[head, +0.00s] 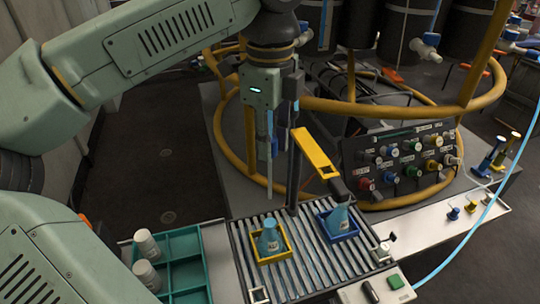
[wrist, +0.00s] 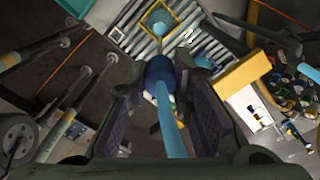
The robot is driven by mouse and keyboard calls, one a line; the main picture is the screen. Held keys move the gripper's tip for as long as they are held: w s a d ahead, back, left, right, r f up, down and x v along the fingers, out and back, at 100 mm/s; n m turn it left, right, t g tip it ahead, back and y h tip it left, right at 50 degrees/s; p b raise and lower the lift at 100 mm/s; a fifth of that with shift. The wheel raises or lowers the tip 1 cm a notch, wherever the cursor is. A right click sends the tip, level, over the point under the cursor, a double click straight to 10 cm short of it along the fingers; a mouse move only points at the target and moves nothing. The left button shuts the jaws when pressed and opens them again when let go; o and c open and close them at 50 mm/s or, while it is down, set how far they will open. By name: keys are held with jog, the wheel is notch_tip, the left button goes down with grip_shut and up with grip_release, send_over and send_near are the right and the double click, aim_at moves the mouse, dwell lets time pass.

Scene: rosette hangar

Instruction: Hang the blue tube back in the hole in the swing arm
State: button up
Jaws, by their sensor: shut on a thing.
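My gripper (head: 268,150) hangs left of the swing arm in the head view. It is shut on the blue tube (wrist: 168,125), which runs between the fingers with a dark blue collar. In the head view the tube (head: 269,180) points down, roughly upright, its lower end above the slatted rack.
Blue bottles stand in a yellow tray (head: 260,257) and a blue tray (head: 320,235) on the slatted rack (head: 310,270). A green divided crate (head: 183,260) is at left. A valve panel (head: 400,160) and yellow pipe rings stand behind. The dark floor at left is clear.

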notch_tip(320, 180, up, 13)
jog(key=p, duration=0.9)
jog(key=shift+f, duration=0.15)
dwell(1.0)
jog(key=s+d+f+m+b, duration=0.1)
jog(key=d+f+m+b, duration=0.1)
jog(key=d+m, duration=0.7)
jog(key=shift+d+f, duration=0.15)
jog(key=shift+d, duration=0.4)
jog(key=shift+s, duration=0.1)
jog(key=shift+f, duration=0.35)
jog(key=shift+f+b, duration=0.1)
jog(key=shift+b, duration=0.25)
